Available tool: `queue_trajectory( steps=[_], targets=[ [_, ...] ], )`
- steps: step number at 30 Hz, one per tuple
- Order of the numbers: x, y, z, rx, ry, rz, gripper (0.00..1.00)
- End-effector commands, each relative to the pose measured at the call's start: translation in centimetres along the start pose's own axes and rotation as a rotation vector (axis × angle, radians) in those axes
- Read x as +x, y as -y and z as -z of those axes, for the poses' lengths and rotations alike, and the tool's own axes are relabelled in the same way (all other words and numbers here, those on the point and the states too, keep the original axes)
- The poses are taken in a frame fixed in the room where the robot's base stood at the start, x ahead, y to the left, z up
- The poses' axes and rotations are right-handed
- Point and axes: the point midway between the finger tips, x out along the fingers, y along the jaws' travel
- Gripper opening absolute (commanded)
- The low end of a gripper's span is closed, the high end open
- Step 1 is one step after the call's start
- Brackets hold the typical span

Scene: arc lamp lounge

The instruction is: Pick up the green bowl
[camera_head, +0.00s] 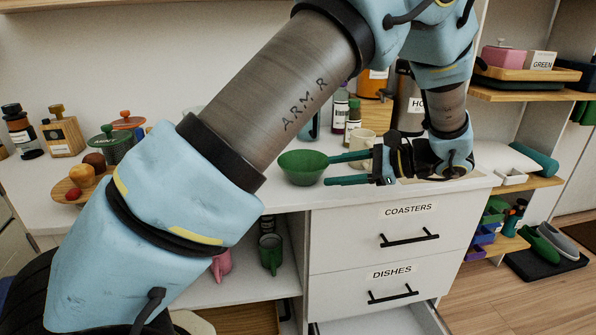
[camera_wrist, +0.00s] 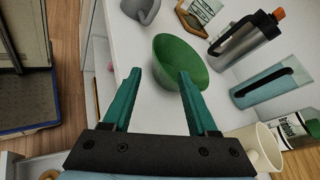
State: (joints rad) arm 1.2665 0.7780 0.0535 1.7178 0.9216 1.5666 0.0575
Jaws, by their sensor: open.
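The green bowl (camera_head: 301,167) stands upright on the white counter (camera_head: 400,186), near its front edge. My gripper (camera_head: 336,169) is just right of the bowl in the head view, level with it, its teal fingers pointing left at the bowl. In the wrist view the bowl (camera_wrist: 181,62) is ahead of my gripper (camera_wrist: 160,78). The right fingertip overlaps the bowl's near wall in that view; I cannot tell whether it touches. The fingers are apart with nothing held between them.
A cream mug (camera_head: 362,141) stands behind my gripper, with bottles (camera_head: 340,110) near it. A wooden board with fruit (camera_head: 82,175) and lidded pots (camera_head: 112,143) is at the left. Drawers marked COASTERS (camera_head: 408,211) and DISHES are below; a lower drawer (camera_head: 385,321) is pulled out.

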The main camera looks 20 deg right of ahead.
Motion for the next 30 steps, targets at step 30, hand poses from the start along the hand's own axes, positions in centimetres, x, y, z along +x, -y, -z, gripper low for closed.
queue_trajectory(
  steps=[30],
  targets=[
    [10.1, -0.1, -0.1, -0.001, -0.002, -0.004, 0.59]
  ],
)
